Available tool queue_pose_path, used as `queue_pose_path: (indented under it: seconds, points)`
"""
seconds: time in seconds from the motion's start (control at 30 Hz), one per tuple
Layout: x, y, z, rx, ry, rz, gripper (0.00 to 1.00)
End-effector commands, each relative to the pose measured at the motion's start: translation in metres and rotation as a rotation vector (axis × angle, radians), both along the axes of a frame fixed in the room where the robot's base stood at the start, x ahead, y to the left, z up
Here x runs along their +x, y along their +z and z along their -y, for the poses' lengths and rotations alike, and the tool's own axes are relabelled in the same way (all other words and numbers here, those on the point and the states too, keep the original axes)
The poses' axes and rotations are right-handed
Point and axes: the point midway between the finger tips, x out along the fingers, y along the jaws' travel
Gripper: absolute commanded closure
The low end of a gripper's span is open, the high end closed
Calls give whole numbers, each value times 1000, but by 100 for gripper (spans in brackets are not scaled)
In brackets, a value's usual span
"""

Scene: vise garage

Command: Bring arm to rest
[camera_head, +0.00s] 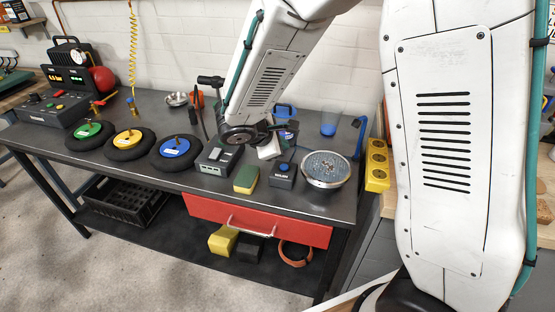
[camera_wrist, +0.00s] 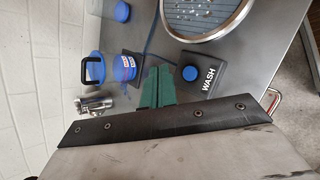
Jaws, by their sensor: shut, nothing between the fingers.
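My gripper (camera_wrist: 158,86) shows in the wrist view as two green fingertips side by side, shut with nothing between them. They are over the grey bench top, left of the black WASH box with a blue button (camera_wrist: 190,73) and right of a clear blue container with a black handle (camera_wrist: 115,68). In the head view my white arm reaches down over the back middle of the workbench (camera_head: 130,185). The fingers are mostly hidden there behind the wrist, close to the blue-button box (camera_head: 284,170).
A round metal basin (camera_head: 326,170) stands right of the box. A green-yellow sponge (camera_head: 246,179) lies in front. Three black rings with green, yellow and blue (camera_head: 176,148) centres sit left. A black crate (camera_head: 124,204) is below; a red drawer (camera_head: 255,219) is under the top.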

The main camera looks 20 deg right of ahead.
Motion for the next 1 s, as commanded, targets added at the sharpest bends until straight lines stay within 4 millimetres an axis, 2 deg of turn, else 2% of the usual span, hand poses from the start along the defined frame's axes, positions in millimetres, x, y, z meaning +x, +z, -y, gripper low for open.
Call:
queue_pose_path:
  seconds: [0.17,0.27,0.37,0.67,0.8,1.0]
  points:
    - [-1,0,1,-5,-6,-1,100]
    - [-12,-3,5,0,-57,-18,100]
    - [-38,-4,11,21,-164,-48,100]
    - [-140,52,38,237,-623,-39,100]
    - [-187,80,40,385,-822,-20,100]
    - [-244,112,34,617,-1041,17,100]
